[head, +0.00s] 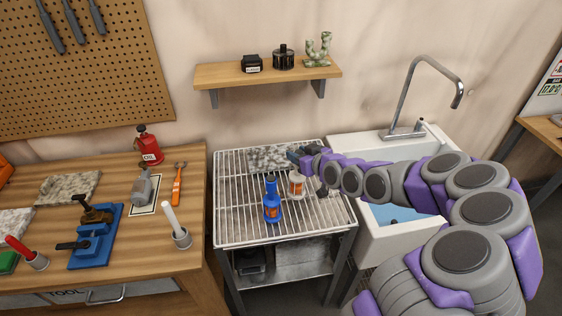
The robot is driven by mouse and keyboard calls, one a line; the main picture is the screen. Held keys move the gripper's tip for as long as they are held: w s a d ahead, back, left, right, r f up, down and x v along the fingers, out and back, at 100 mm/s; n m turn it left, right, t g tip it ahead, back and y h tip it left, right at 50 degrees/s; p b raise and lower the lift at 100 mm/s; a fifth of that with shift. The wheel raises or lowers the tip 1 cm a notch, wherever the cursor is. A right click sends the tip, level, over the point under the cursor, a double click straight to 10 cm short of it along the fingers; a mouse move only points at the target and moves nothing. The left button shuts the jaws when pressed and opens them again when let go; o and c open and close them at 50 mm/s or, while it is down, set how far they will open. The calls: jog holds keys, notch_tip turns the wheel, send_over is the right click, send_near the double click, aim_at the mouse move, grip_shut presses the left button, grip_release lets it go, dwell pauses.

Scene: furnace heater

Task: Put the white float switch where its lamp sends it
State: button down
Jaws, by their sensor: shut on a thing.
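The white float switch (297,186) stands about upright over the wire-rack table, with a small orange patch on its side. My gripper (302,173) reaches in from the right and is shut on it near its top; the arm's dark end parts partly hide the hold. Whether the switch touches the rack I cannot tell. A blue float switch (271,208) with an orange patch stands on the rack just left of the white one, apart from it.
The wire rack (235,222) has a grey speckled slab (270,158) at its back. A white sink (365,150) with water and a tall tap (408,100) is right. A shelf (268,74) hangs above.

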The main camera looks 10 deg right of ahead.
jog(key=w+a+f+b, duration=0.2)
jog(key=w+a+f, duration=0.1)
jog(key=a+f, duration=0.1)
jog(key=shift+a, duration=0.8)
jog(key=c, duration=0.6)
grip_release()
jog(key=shift+c, duration=0.2)
jog(key=shift+d, duration=0.1)
